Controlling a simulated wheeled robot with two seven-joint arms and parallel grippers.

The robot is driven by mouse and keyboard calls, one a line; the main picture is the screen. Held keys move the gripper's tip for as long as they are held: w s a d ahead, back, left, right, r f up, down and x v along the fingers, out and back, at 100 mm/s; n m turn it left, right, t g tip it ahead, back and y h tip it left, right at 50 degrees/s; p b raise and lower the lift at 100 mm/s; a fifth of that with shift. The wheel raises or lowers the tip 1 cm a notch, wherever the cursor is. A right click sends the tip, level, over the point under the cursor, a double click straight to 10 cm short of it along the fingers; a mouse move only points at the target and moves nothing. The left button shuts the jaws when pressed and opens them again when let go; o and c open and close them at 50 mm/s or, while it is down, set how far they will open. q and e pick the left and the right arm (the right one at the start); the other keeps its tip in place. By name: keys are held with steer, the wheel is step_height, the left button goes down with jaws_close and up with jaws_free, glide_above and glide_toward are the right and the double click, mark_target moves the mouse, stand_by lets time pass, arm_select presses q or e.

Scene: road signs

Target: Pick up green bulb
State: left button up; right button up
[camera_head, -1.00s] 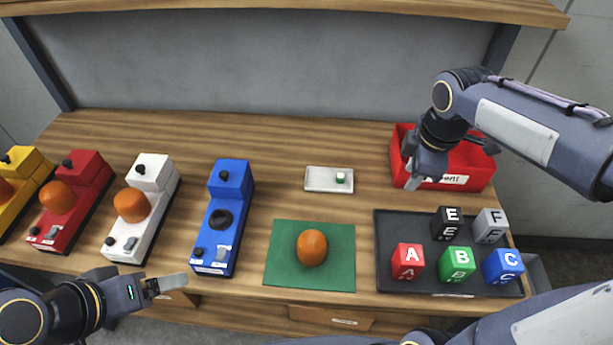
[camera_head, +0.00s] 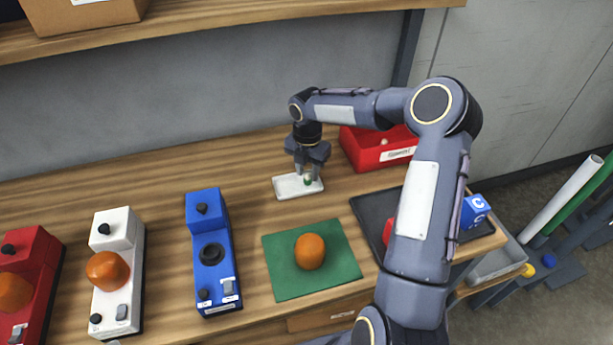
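The green bulb (camera_head: 308,181) is a small green piece on the white tray (camera_head: 284,189) at the middle of the table. My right gripper (camera_head: 308,177) points down over the tray, with its fingertips at either side of the bulb. A gap shows between the fingers, and the bulb sits in it, seemingly still on the tray. My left gripper is outside the view.
A red bin (camera_head: 365,155) stands right of the tray. A green mat (camera_head: 280,270) with an orange ball (camera_head: 310,251) lies in front. Blue (camera_head: 207,265), white (camera_head: 128,270) and red (camera_head: 30,255) boxes stand left.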

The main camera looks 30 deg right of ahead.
step_height(320, 180, down, 2)
jaws_close()
stand_by(0.3)
steer(key=shift+r, duration=0.1)
